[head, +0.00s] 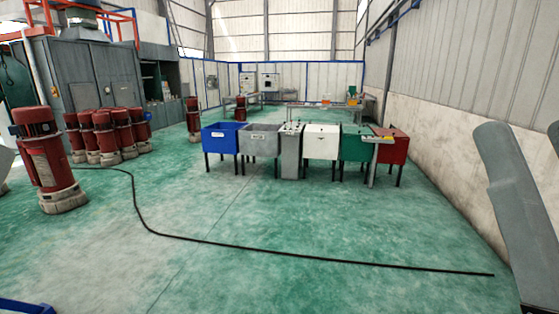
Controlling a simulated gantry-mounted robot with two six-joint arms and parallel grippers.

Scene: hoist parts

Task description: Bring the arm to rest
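Neither of my grippers shows in the head view. A grey arm link, which looks like part of my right arm, stands at the right edge, and its gripper end is out of the picture. A small pale piece at the left edge is too cut off to identify. No hoist part is seen in a gripper.
A red motor (48,165) stands at left, with several more red motors (104,138) behind it. A row of blue (220,137), grey (258,141), white (321,142), green (354,147) and red bins (393,148) stands ahead. A black cable (300,256) crosses the otherwise open green floor.

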